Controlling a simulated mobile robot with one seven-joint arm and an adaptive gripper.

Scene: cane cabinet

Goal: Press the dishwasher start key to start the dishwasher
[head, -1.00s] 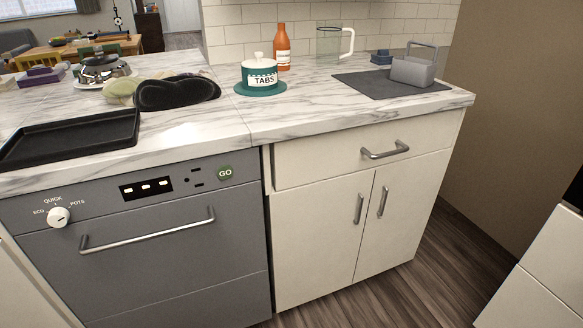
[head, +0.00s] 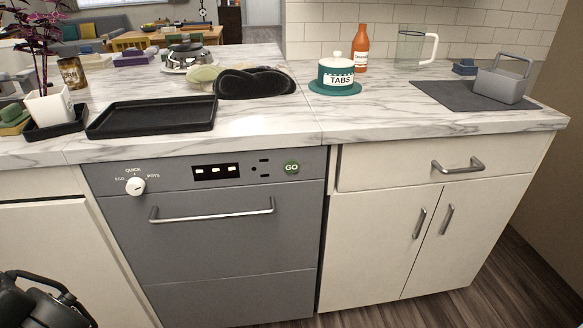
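The grey dishwasher (head: 230,255) is built in under the marble counter, with its door shut and a metal bar handle (head: 212,215) across it. A dark display (head: 215,171) with lit white marks is left of the key. A white dial (head: 135,186) marked ECO, QUICK and POTS is at the panel's left. My gripper (head: 48,300) shows in part at the lower left corner, cut off by the frame edge and well away from the key. Its fingertips cannot be made out.
The counter (head: 255,125) holds a black tray (head: 152,117), a black oven mitt (head: 255,83), a TABS jar (head: 336,74), an orange bottle (head: 361,50) and a potted plant (head: 49,104). A cream cabinet (head: 400,235) stands to the right. The space before the dishwasher looks clear.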

